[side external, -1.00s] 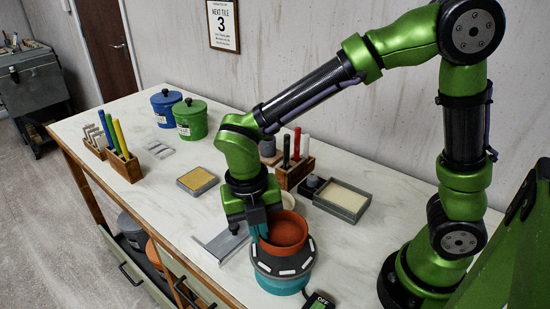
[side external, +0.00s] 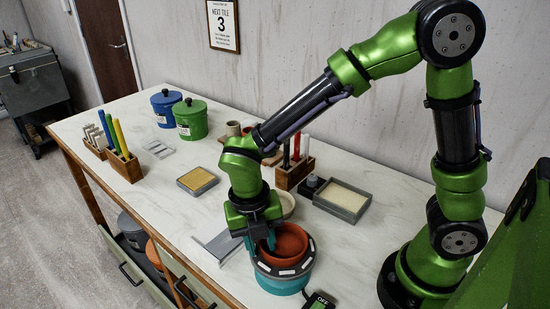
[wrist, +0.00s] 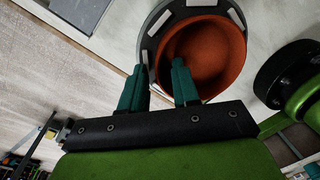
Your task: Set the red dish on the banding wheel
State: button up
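The red dish (side external: 291,243), a round terracotta bowl, rests upright on the banding wheel (side external: 282,284), a teal turntable with a dark top and pale marks around its edge. The wrist view shows the dish (wrist: 222,62) within the ring of the wheel (wrist: 145,46), looking a little off centre. My gripper (side external: 261,243) is at the dish's left side. In the wrist view its teal fingers (wrist: 159,80) stand apart, one outside the dish wall and one over its inside, with a gap wider than the wall. The exact contact at the fingertips is hidden.
A grey metal bracket-like piece (side external: 222,244) lies left of the wheel. A pale round piece (side external: 285,203) stands behind my gripper. A grey tray (side external: 342,200) and a wooden tool holder (side external: 294,173) are farther back. A small switch box (side external: 319,301) sits in front.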

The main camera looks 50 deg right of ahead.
notch_tip(320, 180, up, 12)
jog(key=a, duration=0.1)
notch_tip(320, 180, up, 3)
jog(key=m+t+y, duration=0.2)
jog(key=m+t, duration=0.1)
jog(key=m, duration=1.1)
send_over(286, 236)
jog(key=s+d+m+t, duration=0.2)
jog(key=d+m, duration=0.1)
jog(key=m, duration=0.6)
jog(key=s+d+r+m+t+y, duration=0.1)
jog(key=d+m+t, duration=0.2)
jog(key=m, duration=0.6)
jog(key=shift+s+d+m, duration=0.35)
jog(key=shift+m, duration=0.05)
